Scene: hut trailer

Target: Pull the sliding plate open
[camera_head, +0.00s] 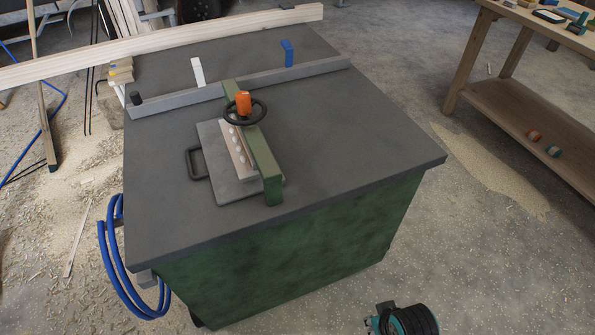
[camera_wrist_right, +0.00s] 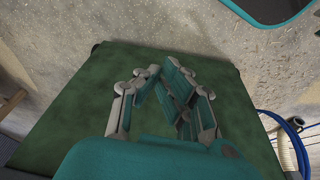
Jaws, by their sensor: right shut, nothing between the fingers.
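The sliding plate (camera_head: 212,158) is a flat grey plate on the dark grey top of a green machine in the head view. A black U-shaped handle (camera_head: 192,164) sticks out from its left edge. A green bar (camera_head: 262,158) runs along the plate's right side, with a black handwheel (camera_head: 259,116) and an orange knob (camera_head: 243,101) on it. My right gripper (camera_wrist_right: 162,72) is shut and empty in the right wrist view, in front of the machine's green side (camera_wrist_right: 95,100). It is apart from the plate and handle.
The grey worktop (camera_head: 340,140) is clear to the right of the bar. A metal fence (camera_head: 180,103) crosses it behind the plate, and a long wooden beam (camera_head: 150,42) lies farther back. Blue hoses (camera_head: 117,265) hang at the left. A wooden bench (camera_head: 530,105) stands at the right.

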